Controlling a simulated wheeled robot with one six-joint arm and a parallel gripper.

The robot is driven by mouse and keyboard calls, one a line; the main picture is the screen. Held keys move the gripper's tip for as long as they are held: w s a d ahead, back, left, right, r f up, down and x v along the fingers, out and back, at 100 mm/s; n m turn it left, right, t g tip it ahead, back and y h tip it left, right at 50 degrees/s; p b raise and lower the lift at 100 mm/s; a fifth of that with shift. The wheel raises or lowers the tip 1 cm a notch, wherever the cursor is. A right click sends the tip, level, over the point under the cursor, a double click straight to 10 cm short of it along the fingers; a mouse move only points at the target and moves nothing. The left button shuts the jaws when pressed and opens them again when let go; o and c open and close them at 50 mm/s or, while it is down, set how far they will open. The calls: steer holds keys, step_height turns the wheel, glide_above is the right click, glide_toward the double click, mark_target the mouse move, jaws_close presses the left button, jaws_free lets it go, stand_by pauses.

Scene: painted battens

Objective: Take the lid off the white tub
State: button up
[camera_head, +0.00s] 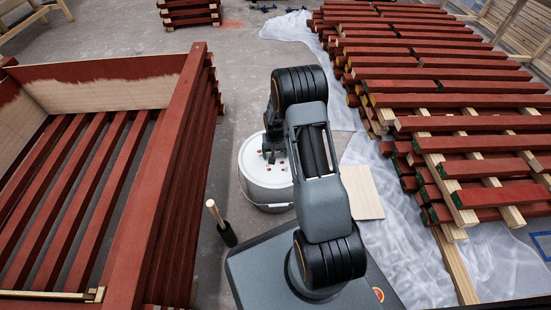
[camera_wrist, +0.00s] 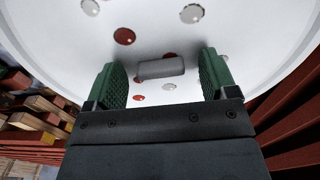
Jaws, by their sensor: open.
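The white tub (camera_head: 266,191) stands on the floor in the middle of the head view, with its lid (camera_head: 258,166) on top. In the wrist view the white lid (camera_wrist: 230,40) fills the upper part, with red and pale paint spots and a small grey block-like handle (camera_wrist: 161,67). My gripper (camera_wrist: 164,75) is open, its two green-padded fingers on either side of the handle with gaps showing. I cannot tell whether the fingertips touch the lid. In the head view my arm hides the right part of the tub, and the handle is hidden there.
A red-painted slatted crate (camera_head: 178,150) stands close left of the tub. Stacks of red battens (camera_head: 450,125) lie on plastic sheeting (camera_head: 385,215) to the right. A pale board (camera_head: 362,192) lies right of my arm. A brush-like tool (camera_head: 221,222) with a wooden handle stands in front of the tub.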

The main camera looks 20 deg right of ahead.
steer(key=shift+c, duration=0.4)
steer(key=shift+r, duration=0.1)
steer(key=c, duration=1)
